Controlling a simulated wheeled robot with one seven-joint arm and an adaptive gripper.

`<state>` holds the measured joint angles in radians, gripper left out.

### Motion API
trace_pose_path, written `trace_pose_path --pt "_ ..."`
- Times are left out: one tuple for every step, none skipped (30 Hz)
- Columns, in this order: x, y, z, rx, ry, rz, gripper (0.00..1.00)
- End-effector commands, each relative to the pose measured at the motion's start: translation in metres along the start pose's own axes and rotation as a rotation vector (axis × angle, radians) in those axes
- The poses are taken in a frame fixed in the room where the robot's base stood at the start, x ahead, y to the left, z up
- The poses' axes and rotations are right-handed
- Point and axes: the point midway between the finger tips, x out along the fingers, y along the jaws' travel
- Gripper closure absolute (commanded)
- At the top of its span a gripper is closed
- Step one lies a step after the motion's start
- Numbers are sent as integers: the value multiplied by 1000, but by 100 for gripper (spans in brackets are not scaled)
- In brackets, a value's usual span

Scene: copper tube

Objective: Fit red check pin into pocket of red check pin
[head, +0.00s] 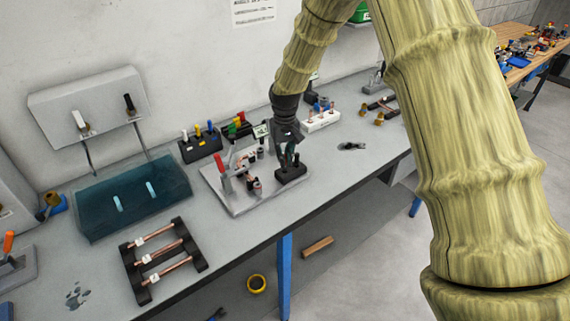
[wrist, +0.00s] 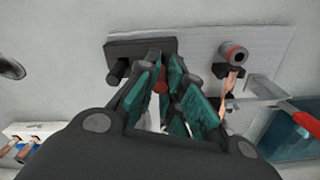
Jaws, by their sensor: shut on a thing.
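My gripper (head: 288,158) points down over a small black block (head: 291,174) on the right part of a grey fixture plate. In the wrist view my gripper's teal-padded fingers (wrist: 163,85) are closed around the red check pin (wrist: 160,85), of which only a small red part shows between the tips. The black block (wrist: 140,46) lies just beyond the fingertips, and a dark peg stands out of its left side. The pin's lower end and the pocket are hidden by the fingers, so I cannot tell whether the pin is inside the block.
The fixture plate (head: 238,206) carries a red-handled clamp (head: 219,164) and copper tube parts close to my gripper. Black holders with coloured pins (head: 201,143) stand behind it. A rack of copper tubes (head: 162,258) is at front left. A dark tool (head: 352,146) lies right of the plate.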

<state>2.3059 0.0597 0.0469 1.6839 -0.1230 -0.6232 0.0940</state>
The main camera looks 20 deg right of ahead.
Motion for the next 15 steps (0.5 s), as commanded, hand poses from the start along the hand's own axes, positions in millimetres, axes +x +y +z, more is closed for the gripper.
trace_pose_path --pt "11 0 0 0 0 0 100" --pt "14 0 0 0 0 0 100" --pt "16 0 0 0 0 0 100" --pt "17 0 0 0 0 0 100" --pt "18 0 0 0 1 0 100" --pt "17 0 0 0 1 0 100" --pt "17 0 0 0 1 0 100" --pt "16 0 0 0 1 0 100" --pt "16 0 0 0 1 0 100" --pt "16 0 0 0 0 0 100" --pt "16 0 0 0 0 0 100" --pt "16 0 0 0 0 0 100" --pt "16 0 0 0 0 0 100" --pt "17 0 0 0 0 0 100" --pt "18 0 0 0 0 0 100"
